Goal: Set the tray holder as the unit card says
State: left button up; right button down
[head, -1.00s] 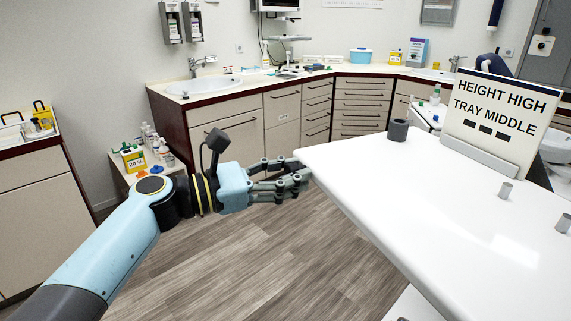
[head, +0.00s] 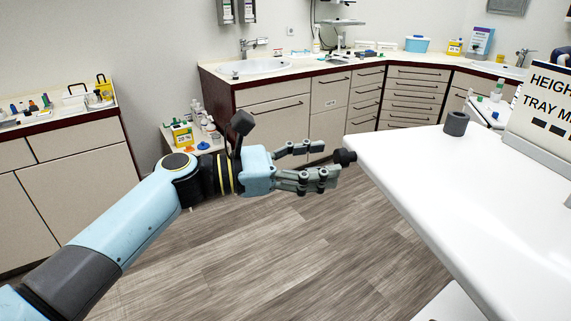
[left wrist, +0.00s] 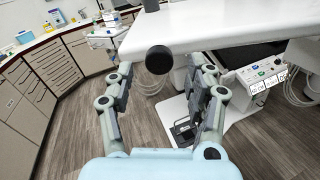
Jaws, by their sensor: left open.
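The white tray holder (head: 440,190) reaches in from the right. My right gripper is not in view.
A grey cylinder (head: 456,124) stands on the tray holder's top. A low side table with bottles (head: 182,134) is behind my left arm. Counters with a sink (head: 255,68) run along the back. The wood floor (head: 250,250) is clear. A control panel (left wrist: 262,75) shows below the holder.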

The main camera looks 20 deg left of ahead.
pick_arm(q)
jog(key=v, duration=0.8)
